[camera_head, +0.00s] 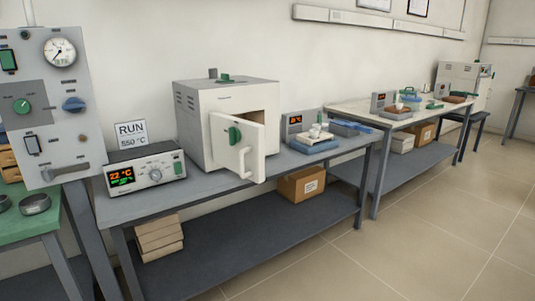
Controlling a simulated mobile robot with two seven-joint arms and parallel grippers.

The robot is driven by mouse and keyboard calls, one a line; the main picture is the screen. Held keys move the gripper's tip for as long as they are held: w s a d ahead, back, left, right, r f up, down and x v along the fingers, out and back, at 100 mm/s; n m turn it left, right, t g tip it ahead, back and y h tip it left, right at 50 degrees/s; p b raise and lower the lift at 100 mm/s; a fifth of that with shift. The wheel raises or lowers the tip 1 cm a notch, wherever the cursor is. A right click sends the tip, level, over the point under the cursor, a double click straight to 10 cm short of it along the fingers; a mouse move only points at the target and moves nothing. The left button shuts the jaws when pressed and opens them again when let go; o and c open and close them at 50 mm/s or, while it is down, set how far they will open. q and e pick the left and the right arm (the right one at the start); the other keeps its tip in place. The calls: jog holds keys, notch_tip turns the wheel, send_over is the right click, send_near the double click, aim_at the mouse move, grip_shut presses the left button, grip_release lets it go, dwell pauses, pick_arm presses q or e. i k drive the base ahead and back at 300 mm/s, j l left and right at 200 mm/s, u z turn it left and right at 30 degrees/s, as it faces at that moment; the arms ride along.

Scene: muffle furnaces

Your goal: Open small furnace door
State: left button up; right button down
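The small furnace (203,122), a white box with a green fitting and a short vent on top, stands on the grey bench at centre left. Its door (222,143) is partly open, swung out toward the front. A strip of brown chamber opening shows above the door. The door has a green knob (235,135) and a pale bar handle (245,162). Most of the chamber is hidden behind the door. Neither of my grippers is in view, and nothing touches the door.
A controller (146,172) reading 22 °C stands left of the furnace, by a "RUN 550 °C" sign (131,134). A gauge panel (48,100) stands far left. A balance (315,145) and blue tray (346,129) are right. The floor (400,230) in front is clear.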

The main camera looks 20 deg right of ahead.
aim_at(246, 158)
jog(key=i+l+u, duration=0.4)
jog(key=i+l, duration=0.25)
jog(key=i+l+u, duration=0.2)
jog(key=l, duration=0.25)
jog(key=i+l+u, duration=0.15)
jog(key=i+l, duration=0.15)
jog(key=l, duration=0.15)
